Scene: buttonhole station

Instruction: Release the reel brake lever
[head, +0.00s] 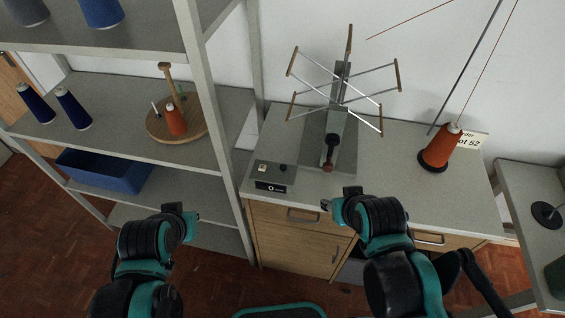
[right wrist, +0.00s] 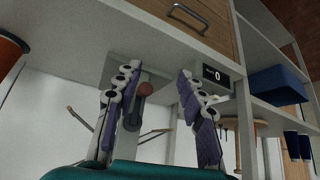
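The reel (head: 342,85), with thin metal arms and wooden end bars, stands on a grey base at the back of the worktop. Its brake lever (head: 329,160) is dark with a dull red knob and points toward the front edge. In the right wrist view the red knob (right wrist: 145,89) shows between the two fingers, nearer the left one in the picture. My right gripper (head: 333,207) is open, in front of the worktop edge; it also shows in the right wrist view (right wrist: 158,72). My left gripper (head: 186,214) hangs before the shelf, its fingers unclear.
A counter box (head: 271,177) with a "0" display sits left of the lever. An orange thread cone (head: 439,148) stands on the worktop's right. A shelf rack (head: 130,125) with cones and a blue bin (head: 104,171) is at left. Drawers (head: 300,217) lie below the worktop.

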